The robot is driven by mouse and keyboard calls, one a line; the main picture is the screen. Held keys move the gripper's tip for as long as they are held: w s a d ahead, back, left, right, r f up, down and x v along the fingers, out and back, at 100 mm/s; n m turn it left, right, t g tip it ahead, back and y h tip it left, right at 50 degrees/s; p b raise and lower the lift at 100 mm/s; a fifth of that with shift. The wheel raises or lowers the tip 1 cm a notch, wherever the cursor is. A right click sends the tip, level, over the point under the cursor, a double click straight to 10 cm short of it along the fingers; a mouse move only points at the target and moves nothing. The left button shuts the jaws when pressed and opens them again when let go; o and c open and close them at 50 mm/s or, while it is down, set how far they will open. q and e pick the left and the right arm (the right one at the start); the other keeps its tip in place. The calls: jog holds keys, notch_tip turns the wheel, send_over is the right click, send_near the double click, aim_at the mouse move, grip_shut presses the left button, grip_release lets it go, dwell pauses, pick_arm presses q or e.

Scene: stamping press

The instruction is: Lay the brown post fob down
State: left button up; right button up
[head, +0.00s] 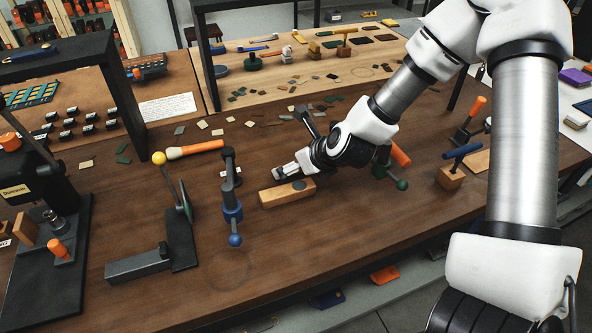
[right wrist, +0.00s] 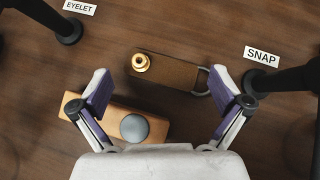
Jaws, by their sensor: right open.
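In the right wrist view the brown fob (right wrist: 172,73) lies flat on the dark wood table. A brass post (right wrist: 141,62) stands up at its left end, and a metal ring (right wrist: 204,81) is at its right end. My right gripper (right wrist: 160,82) is open, with one fingertip on each side of the fob and nothing held. In the head view my right gripper (head: 284,172) is low over the table, just behind a wooden block; I cannot make out the fob there. My left gripper is not in view.
The wooden block (head: 274,197) with a grey disc lies close to my right gripper. A blue-handled press (head: 232,200) stands left of it and a green press (head: 389,167) right. SNAP (right wrist: 262,56) and EYELET (right wrist: 80,7) labels flank the fob.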

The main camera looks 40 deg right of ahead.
jog(key=x, duration=0.3)
jog(key=shift+w, duration=0.15)
jog(key=shift+s+r, duration=0.25)
jog(key=shift+s, duration=0.05)
jog(key=shift+s+r, duration=0.1)
jog(key=c, duration=1.7)
jog(key=shift+a, duration=0.1)
grip_shut()
